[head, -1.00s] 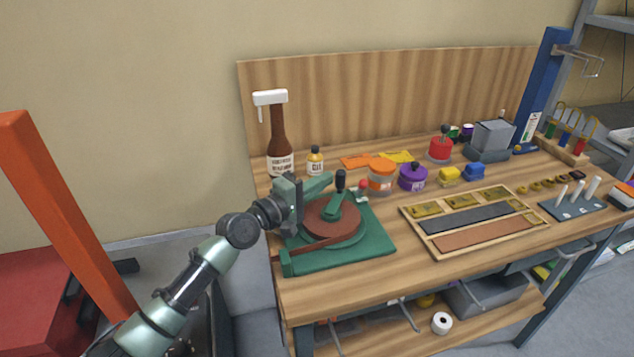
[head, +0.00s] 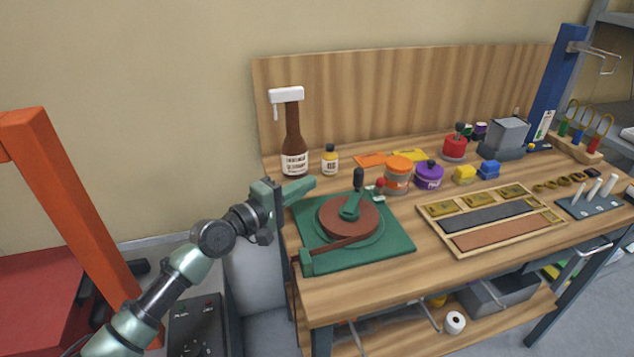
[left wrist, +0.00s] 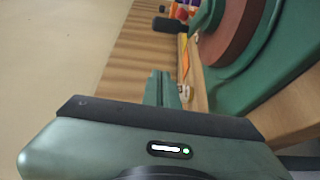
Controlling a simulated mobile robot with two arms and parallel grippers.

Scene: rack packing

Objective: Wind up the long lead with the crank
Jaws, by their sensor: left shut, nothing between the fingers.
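The winder has a green base (head: 390,246) at the table's left end, with a round red-brown reel (head: 365,224) on it. A green crank (head: 350,208) with an upright black knob (head: 358,178) lies across the reel top. A red-brown strip, seemingly the lead (head: 338,246), runs from the reel to a green block at the base's front left corner. My left gripper (head: 312,184) is shut and empty, left of the knob and apart from it. The left wrist view shows its closed fingers (left wrist: 163,88), with the reel (left wrist: 225,32) at upper right. My right gripper is out of view.
Behind the winder stand a brown bottle (head: 294,140) with a white top and a small yellow bottle (head: 330,160). An orange jar (head: 397,174) and a purple jar (head: 429,176) stand close to its right. A wooden tray (head: 462,254) lies farther right.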

